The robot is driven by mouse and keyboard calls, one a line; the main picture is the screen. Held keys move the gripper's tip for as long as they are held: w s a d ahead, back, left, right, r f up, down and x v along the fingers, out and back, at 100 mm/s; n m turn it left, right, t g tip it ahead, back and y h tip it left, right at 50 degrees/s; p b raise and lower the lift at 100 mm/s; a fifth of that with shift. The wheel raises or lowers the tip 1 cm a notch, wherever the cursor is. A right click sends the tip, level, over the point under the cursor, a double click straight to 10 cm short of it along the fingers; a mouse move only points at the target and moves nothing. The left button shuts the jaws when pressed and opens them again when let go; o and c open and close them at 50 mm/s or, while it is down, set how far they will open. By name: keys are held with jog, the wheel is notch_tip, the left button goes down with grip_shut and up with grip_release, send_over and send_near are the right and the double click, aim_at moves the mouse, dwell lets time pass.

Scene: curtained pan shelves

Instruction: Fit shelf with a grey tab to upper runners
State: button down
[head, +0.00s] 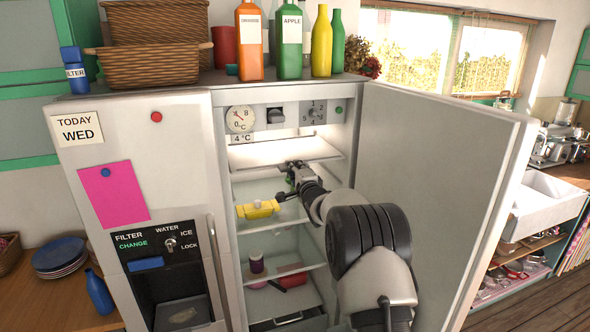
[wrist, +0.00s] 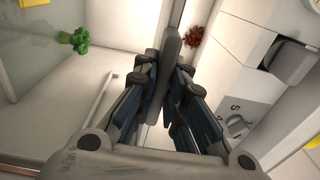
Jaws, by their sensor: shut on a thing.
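My gripper (head: 293,168) is inside the open fridge, just below the front edge of the uppermost shelf panel (head: 278,153). In the wrist view its fingers (wrist: 166,88) are shut on a long grey tab (wrist: 171,62). The panel looks slightly tilted in the head view. I cannot tell whether its sides sit on the upper runners. A pale rail (wrist: 102,98) shows on the wall in the wrist view. The tab's join to the panel is hidden.
A yellow butter dish (head: 258,209) stands on the shelf below, near green broccoli (wrist: 74,40). A purple jar (head: 257,262) is lower down. A dial (head: 240,119) and knobs sit above. The open door (head: 435,165) bounds the right side.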

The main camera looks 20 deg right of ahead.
jog(key=shift+w+r+p, duration=0.15)
jog(key=shift+w+p, duration=0.3)
jog(key=shift+w, duration=0.75)
jog(key=shift+w+p, duration=0.55)
jog(key=c, duration=1.6)
grip_release()
jog(key=shift+o, duration=0.2)
jog(key=shift+f, duration=0.3)
jog(key=s, duration=1.2)
jog(key=shift+a, duration=0.1)
